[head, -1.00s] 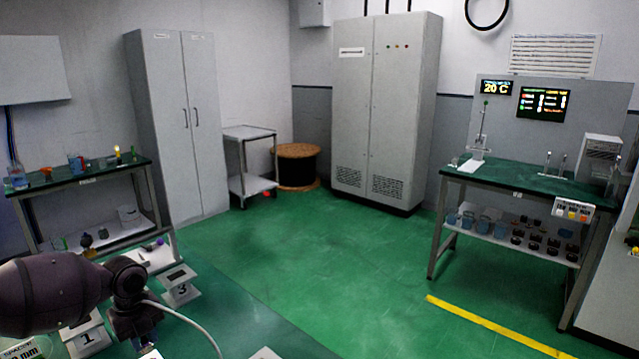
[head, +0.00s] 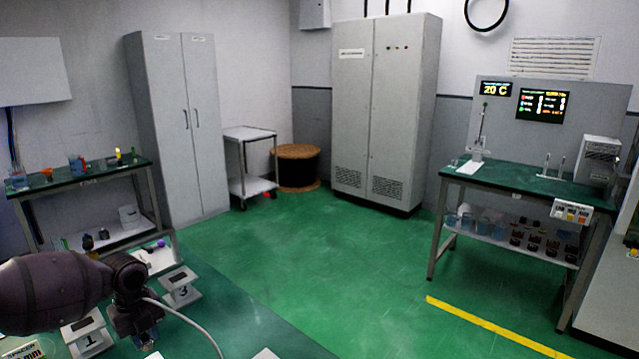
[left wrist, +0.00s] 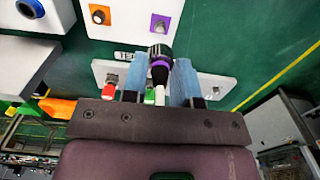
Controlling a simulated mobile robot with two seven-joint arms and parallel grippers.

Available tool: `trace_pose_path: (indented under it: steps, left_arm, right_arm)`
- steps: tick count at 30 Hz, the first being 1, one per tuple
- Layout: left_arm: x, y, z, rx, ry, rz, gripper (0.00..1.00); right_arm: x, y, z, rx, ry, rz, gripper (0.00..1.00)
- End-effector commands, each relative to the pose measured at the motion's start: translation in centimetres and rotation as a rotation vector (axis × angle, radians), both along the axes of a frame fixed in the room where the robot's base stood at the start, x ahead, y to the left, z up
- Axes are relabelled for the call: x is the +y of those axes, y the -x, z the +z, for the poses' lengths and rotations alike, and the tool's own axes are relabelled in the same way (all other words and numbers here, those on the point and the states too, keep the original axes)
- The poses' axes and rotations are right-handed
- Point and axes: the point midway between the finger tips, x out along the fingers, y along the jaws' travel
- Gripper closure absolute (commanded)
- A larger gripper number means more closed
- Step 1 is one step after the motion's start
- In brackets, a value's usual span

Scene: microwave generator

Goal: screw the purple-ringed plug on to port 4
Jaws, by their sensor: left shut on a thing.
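My left gripper (left wrist: 160,82) shows in the left wrist view with its two blue fingers shut on the purple-ringed plug (left wrist: 160,50). The plug has a dark ribbed end and a purple band, and it points away from my palm. A white block with an orange-framed socket (left wrist: 100,14) and a purple-framed socket (left wrist: 160,23) lies beyond the plug's end. I cannot read a number on either socket. In the head view my left gripper (head: 150,340) is at the bottom edge, and the plug cannot be made out there. My right gripper does not show.
Stands marked 1 (head: 86,336) and 3 (head: 180,287) are on the green bench near my left arm. White plates (left wrist: 215,87) lie on both sides of the fingers. Red (left wrist: 108,90) and green coloured parts sit by the left finger. A pale cable loops right of my wrist.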

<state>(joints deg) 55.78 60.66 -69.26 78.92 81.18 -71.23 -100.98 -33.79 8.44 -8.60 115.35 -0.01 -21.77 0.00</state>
Motion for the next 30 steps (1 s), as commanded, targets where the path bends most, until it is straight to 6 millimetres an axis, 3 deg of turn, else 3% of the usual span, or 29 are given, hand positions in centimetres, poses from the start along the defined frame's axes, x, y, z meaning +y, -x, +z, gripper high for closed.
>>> trace_pose_path:
  steps: [14,30]
  left_arm:
    - [-0.4,-0.1,0.0,0.000,0.001,0.000,1.00]
    - [-3.8,-0.6,-0.2,-0.001,0.001,0.000,1.00]
  right_arm:
    - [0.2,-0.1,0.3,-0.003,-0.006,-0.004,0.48]
    - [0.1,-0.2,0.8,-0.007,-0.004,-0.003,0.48]
